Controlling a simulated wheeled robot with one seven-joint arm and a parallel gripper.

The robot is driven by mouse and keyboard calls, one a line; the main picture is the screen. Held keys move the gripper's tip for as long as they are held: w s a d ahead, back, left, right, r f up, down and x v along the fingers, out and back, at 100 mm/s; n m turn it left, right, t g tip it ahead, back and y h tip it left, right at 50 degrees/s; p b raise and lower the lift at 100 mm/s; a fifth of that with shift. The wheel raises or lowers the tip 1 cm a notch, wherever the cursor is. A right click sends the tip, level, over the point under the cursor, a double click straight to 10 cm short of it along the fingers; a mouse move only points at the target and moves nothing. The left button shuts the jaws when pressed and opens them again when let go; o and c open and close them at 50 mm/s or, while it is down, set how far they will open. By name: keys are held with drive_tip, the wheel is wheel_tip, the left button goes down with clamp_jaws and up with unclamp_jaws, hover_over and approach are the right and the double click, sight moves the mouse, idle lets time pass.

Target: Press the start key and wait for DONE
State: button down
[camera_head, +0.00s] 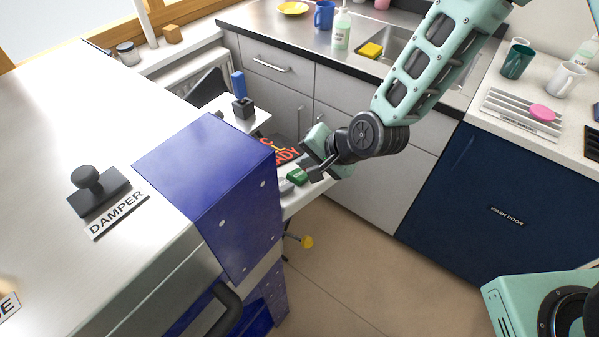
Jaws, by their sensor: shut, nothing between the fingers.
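A dark display (283,150) with orange-red lettering sits beyond the blue box; the part I can read ends in "ADY", and the rest is partly hidden. A green key (298,177) shows below the display, beside a grey piece. My gripper (311,173) is at the end of the pale green arm, with its dark fingers shut and empty. It is just right of the green key; I cannot tell whether it touches the key. The gripper hides part of the panel. I do not see the word DONE.
The blue kiln-side box (208,170) stands left of my gripper. A white top with a black damper knob (88,180) fills the left. A blue-handled tool (239,90) stands behind. Grey cabinets (270,85) and a dark blue wash door (475,190) lie beyond open floor.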

idle(0.8)
drive_tip(key=shift+s+a+f+b, duration=0.15)
drive_tip(key=shift+f+b, duration=0.2)
drive_tip(key=shift+f, duration=0.05)
drive_tip(key=shift+s+a+f+b, duration=0.1)
drive_tip(key=shift+s+f+b, duration=0.1)
drive_tip(key=shift+f+b, duration=0.2)
idle(0.8)
drive_tip(key=shift+r, duration=0.1)
drive_tip(key=shift+w+d+r+p, duration=0.15)
drive_tip(key=shift+r+p, duration=0.25)
drive_tip(key=shift+w+d+r+p, duration=0.1)
drive_tip(key=shift+w+r+p, duration=0.05)
drive_tip(key=shift+r+p, duration=0.2)
drive_tip(key=r+p, duration=0.1)
drive_tip(key=w+d+r+p, duration=0.1)
drive_tip(key=r, duration=0.1)
drive_tip(key=r+p, duration=0.1)
drive_tip(key=shift+w+d+r+p, duration=0.15)
drive_tip(key=shift+w+r+p, duration=0.1)
drive_tip(key=shift+w+p, duration=0.1)
idle(0.9)
